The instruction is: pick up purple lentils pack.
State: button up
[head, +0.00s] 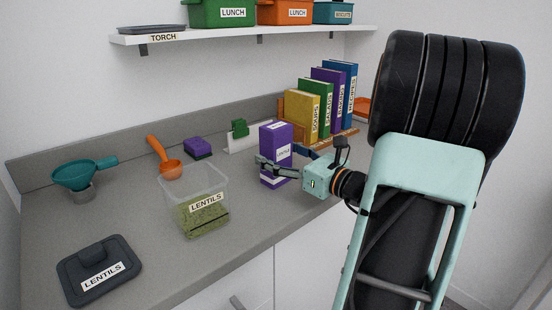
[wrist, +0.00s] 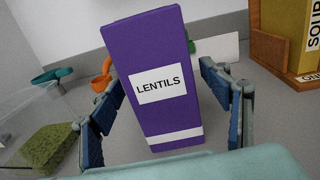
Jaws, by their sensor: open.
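The purple lentils pack (head: 280,146) stands upright on the grey counter, with a white label and a white band near its base. It also fills the middle of the wrist view (wrist: 158,75). My gripper (head: 270,168) is at the pack, reaching in from the right. In the wrist view my gripper (wrist: 165,110) is open, with one blue-padded finger on each side of the pack. A gap shows between the pack and each finger, wider at the right one. The pack's lower part is partly hidden by my gripper in the head view.
A clear lentils container (head: 197,190) stands left of the pack, with its dark lid (head: 99,271) near the front edge. Books (head: 316,105) stand behind right. A shelf (head: 230,32) hangs above.

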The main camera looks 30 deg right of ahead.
aim_at(284, 143)
jog(key=shift+w+a, duration=0.1)
jog(key=shift+w, duration=0.55)
jog(key=c, duration=1.4)
jog(key=shift+r, duration=0.1)
jog(key=shift+r, duration=0.5)
notch_tip(284, 143, up, 2)
jog(key=shift+r+p, duration=0.2)
jog(key=shift+p, duration=0.4)
jog(key=s+d+r+p, duration=0.1)
jog(key=s+r, duration=0.3)
jog(key=s, duration=0.3)
jog(key=s+d+r+p, duration=0.1)
jog(key=s+r+p, duration=0.1)
jog(key=s+r, duration=0.3)
jog(key=shift+s+r+p, duration=0.25)
jog(key=shift+s+p, duration=0.05)
jog(key=shift+s, duration=0.65)
